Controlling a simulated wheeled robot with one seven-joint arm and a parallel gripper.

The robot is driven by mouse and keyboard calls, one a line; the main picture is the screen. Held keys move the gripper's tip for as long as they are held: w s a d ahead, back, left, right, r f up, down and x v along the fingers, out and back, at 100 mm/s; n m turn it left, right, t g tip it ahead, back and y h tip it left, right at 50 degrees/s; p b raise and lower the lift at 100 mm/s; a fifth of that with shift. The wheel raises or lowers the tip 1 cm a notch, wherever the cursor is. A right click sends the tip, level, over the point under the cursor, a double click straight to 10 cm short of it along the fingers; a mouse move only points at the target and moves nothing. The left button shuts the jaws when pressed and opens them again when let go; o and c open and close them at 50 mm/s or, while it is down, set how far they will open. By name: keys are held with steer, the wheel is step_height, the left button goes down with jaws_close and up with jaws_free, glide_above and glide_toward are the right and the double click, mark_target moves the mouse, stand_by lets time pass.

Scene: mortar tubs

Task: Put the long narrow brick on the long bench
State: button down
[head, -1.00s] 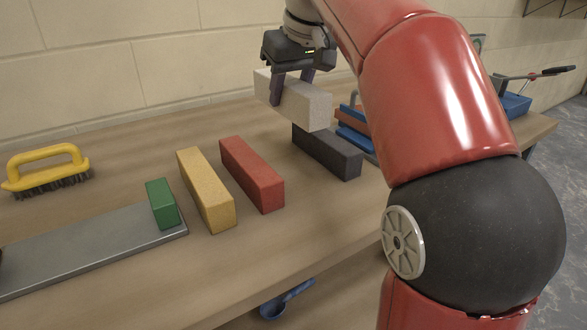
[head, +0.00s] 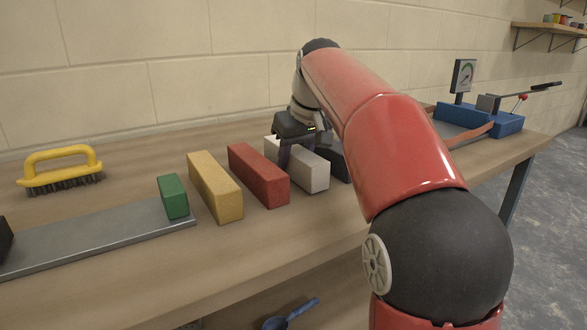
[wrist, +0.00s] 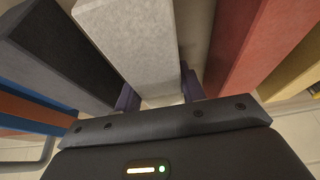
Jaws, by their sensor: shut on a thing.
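My gripper (head: 290,155) is shut on a pale grey long brick (head: 312,172), one finger on each side near its far end. In the head view the brick is level and looks down at the bench top; I cannot tell for sure that it touches. It stands between the red brick (head: 258,176) and the dark grey brick (head: 338,163), roughly parallel to both. In the wrist view the pale brick (wrist: 140,40) lies between my gripper's fingers (wrist: 158,90), close to the dark brick (wrist: 60,50). The long wooden bench (head: 290,228) carries the whole row.
A yellow brick (head: 215,188) and a small green brick (head: 173,197) stand left of the red one, the green at the end of a grey metal plate (head: 90,240). A yellow-handled brush (head: 60,168) is further left. Blue equipment (head: 480,120) stands on the right. The bench front is clear.

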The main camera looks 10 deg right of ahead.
stand_by(0.3)
steer(key=shift+f, duration=0.15)
steer(key=c, duration=0.8)
jaws_free()
steer(key=shift+c, duration=0.2)
steer(key=p+v, duration=0.3)
steer(key=v, duration=0.8)
steer(key=shift+s+r, duration=0.25)
steer(key=shift+r, duration=0.35)
